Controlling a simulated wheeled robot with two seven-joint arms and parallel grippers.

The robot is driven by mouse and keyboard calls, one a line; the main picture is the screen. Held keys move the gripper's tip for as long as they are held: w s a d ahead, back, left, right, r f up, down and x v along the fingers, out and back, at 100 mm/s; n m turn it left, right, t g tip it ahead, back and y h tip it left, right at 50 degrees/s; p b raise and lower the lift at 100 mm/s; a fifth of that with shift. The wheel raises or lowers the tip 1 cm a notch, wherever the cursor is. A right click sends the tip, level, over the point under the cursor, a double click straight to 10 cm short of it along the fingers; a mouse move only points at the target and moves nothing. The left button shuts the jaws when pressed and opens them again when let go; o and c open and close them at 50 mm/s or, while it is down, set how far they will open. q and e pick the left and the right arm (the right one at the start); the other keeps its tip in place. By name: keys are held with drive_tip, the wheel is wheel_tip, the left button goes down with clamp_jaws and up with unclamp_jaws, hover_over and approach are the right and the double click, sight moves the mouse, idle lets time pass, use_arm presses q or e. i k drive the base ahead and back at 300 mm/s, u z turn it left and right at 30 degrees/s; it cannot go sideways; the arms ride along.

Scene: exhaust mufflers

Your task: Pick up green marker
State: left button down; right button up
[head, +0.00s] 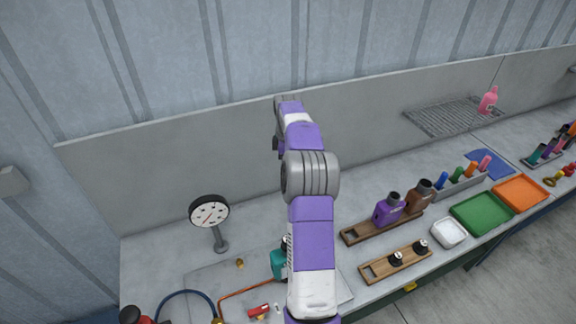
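The green marker (457,173) stands upright in a light grey rack (462,187) on the right side of the workbench. It is between a blue marker (441,180) and an orange marker (471,168), with a pink marker (485,162) at the rack's right end. A purple and white arm of mine rises from the bottom centre, well to the left of the rack. No gripper fingers can be made out on it. Neither gripper is in view.
A green tray (482,213), an orange tray (520,193) and a white dish (449,233) lie in front of the rack. Purple and brown bottles stand on a wooden holder (358,234) left of it. A dial gauge (209,213) stands at left.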

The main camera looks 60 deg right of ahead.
sight(454, 179)
drive_tip(key=k, duration=1.5)
